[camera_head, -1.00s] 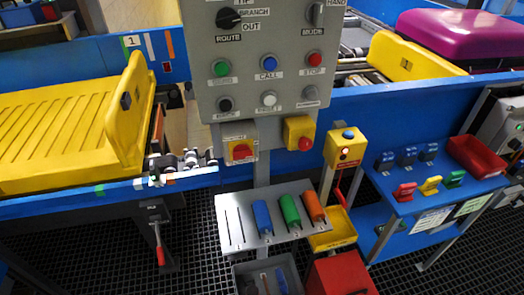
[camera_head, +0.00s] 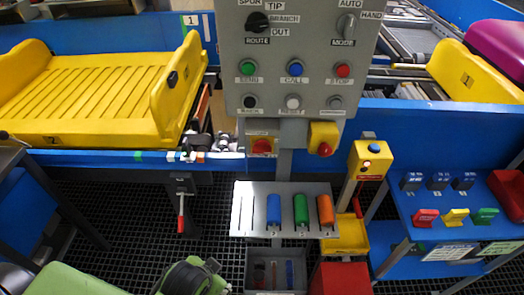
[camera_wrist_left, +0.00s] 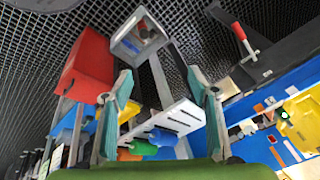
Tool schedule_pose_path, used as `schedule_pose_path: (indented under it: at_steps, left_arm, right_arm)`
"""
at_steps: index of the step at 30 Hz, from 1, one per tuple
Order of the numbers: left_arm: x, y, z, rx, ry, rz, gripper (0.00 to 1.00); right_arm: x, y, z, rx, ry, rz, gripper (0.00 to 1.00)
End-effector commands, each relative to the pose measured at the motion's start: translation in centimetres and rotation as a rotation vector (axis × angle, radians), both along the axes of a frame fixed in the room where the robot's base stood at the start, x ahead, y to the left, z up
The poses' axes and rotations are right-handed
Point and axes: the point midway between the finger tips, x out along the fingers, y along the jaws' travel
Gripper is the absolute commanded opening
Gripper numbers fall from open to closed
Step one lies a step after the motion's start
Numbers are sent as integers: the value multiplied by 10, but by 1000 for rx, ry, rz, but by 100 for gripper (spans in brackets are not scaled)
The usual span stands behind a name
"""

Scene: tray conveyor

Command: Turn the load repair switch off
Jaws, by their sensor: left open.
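Which control is the load repair switch I cannot tell from the labels. A red rotary switch on a yellow plate (camera_head: 262,146) sits below the left of the grey control panel (camera_head: 297,118). A lever with a red handle (camera_head: 181,222) hangs down under the blue conveyor edge; its label is too small to read. The lever also shows at the upper right in the left wrist view (camera_wrist_left: 239,32). In the head view only green arm parts show at the bottom; my right gripper is out of view.
A rack (camera_head: 247,228) with blue, green and orange cylinders stands below the panel, above a grey bin (camera_head: 254,281) and beside a red box (camera_head: 340,279). A yellow tray (camera_head: 95,85) lies on the left conveyor. Grated floor is open around the lever.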

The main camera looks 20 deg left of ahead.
Motion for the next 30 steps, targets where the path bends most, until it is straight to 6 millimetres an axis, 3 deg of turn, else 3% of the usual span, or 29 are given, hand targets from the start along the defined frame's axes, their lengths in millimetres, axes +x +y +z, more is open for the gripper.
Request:
schedule_pose_path:
  at_steps: [1,8,13,18,21,25,30]
  left_arm:
    - [8,5,18,76,-32,-71,54]
    - [50,27,56,490,-115,-424,54]
    - [93,25,93,946,-131,-781,54]
    - [134,-12,144,1515,-73,-1158,54]
    - [148,-40,168,1801,-12,-1308,54]
    - [155,-69,188,2055,59,-1412,54]
    - [162,-83,199,2182,104,-1452,54]
  right_arm:
    - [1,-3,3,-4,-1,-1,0]
    - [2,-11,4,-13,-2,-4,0]
    - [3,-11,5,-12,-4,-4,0]
    - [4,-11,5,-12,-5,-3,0]
    - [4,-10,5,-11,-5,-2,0]
    - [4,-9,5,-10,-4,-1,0]
    - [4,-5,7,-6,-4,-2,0]
